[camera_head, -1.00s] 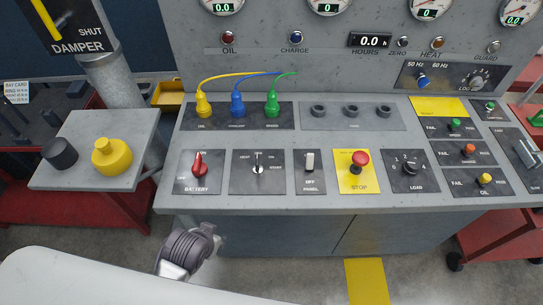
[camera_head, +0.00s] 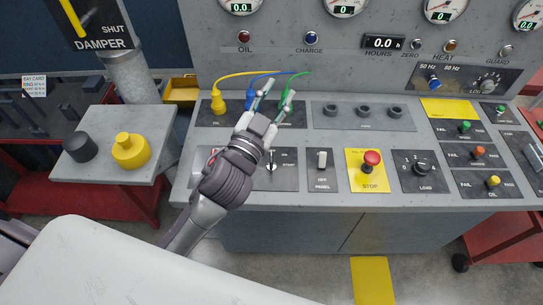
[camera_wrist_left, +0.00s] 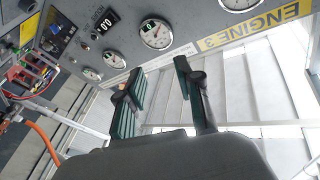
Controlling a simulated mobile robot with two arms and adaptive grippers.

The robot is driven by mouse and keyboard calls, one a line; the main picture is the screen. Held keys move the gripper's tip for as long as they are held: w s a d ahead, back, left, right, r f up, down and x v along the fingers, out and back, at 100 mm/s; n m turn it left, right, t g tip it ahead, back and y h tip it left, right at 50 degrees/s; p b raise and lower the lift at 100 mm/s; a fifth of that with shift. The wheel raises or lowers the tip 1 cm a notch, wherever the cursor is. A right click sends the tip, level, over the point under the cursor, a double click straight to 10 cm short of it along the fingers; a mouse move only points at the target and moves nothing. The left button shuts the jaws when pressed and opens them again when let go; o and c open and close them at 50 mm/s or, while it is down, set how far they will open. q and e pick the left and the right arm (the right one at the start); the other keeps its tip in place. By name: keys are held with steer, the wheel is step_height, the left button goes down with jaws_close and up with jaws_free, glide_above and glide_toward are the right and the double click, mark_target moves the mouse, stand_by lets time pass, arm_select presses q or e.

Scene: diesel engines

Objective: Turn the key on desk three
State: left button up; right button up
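The grey desk (camera_head: 240,217) carries a key switch (camera_head: 271,166) on a dark plate, with a small silver key standing in it. My left gripper (camera_head: 279,91) is open and empty. It is above the desk, its fingers over the blue and green plugs, beyond the key in the picture. My left wrist is just left of the key and covers part of its plate and most of the red battery switch. In the left wrist view the open fingers (camera_wrist_left: 159,82) point at gauges and a yellow "ENGINE 3" label (camera_wrist_left: 256,25); the key does not show there. My right gripper is not in view.
Right of the key stand a white panel switch (camera_head: 322,160), a red stop button (camera_head: 371,161) and a load knob (camera_head: 420,169). A yellow plug (camera_head: 218,103) stands behind. A side shelf (camera_head: 92,178) at left holds black and yellow knobs.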

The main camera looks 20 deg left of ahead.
arm_select(q)
steer(key=s+d+r+m+g+h, duration=0.2)
steer(key=d+r+m+g+h, duration=0.25)
steer(key=d+m+h, duration=0.35)
steer(key=s+d+r+m+g+h, duration=0.25)
steer(key=d+r+m+h, duration=0.25)
steer(key=d+m+h, duration=0.35)
steer(key=s+d+f+m+g, duration=0.3)
steer(key=d+f+m+g, duration=0.1)
steer(key=m+g, duration=0.65)
steer(key=g+y, duration=0.2)
steer(key=y, duration=1.7)
glide_above(271, 157)
step_height(271, 157, down, 14)
step_height(271, 157, down, 12)
steer(key=p, duration=0.3)
steer(key=shift+p, duration=0.4)
steer(key=shift+w+f, duration=0.1)
steer(key=shift+f, duration=0.5)
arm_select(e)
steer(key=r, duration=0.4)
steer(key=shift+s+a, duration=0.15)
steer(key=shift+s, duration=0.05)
